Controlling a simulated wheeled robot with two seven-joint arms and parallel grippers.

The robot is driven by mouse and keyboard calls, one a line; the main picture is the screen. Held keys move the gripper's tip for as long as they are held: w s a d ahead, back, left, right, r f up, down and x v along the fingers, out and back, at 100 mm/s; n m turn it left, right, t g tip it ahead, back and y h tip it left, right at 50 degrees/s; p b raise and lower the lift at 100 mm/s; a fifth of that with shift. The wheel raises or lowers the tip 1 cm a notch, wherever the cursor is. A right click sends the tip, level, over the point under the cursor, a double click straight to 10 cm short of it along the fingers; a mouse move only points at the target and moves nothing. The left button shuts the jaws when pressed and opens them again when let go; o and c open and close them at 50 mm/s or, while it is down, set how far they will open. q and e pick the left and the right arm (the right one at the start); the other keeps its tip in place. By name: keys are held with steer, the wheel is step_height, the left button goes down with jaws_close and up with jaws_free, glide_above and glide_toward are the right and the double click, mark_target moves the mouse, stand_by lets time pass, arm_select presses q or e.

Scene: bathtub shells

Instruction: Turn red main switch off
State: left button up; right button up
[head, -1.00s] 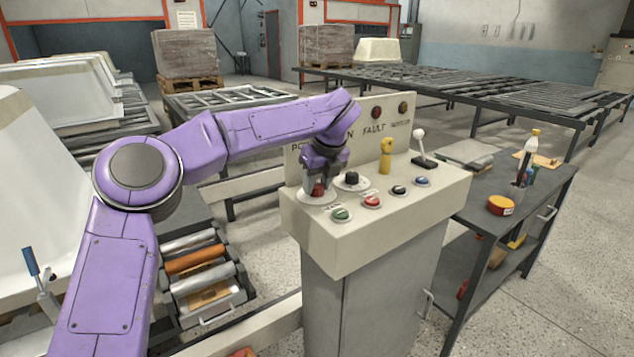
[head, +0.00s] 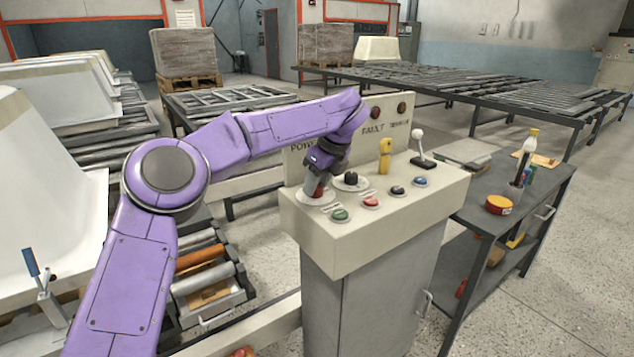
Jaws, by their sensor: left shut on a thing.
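The red main switch (head: 318,192) is a red knob on a round pale plate at the left end of the control console (head: 325,233). My left gripper (head: 317,187) points down at it and is shut on the knob, with the wrist tilted to the right above it. The fingers hide much of the knob, so its pointing direction cannot be read. My right gripper is not in view.
Close by on the console are a black knob (head: 351,179), a green button (head: 340,215), a red button (head: 371,202), a yellow handle (head: 385,155) and a white-knobbed lever (head: 421,148). A dark workbench (head: 545,190) stands to the right.

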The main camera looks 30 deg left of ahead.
arm_select(q)
steer(key=o, duration=1)
steer(key=shift+o, duration=0.2)
steer(key=p+v, duration=0.2)
steer(key=v, duration=0.8)
steer(key=shift+r, duration=0.25)
steer(key=shift+d, duration=0.15)
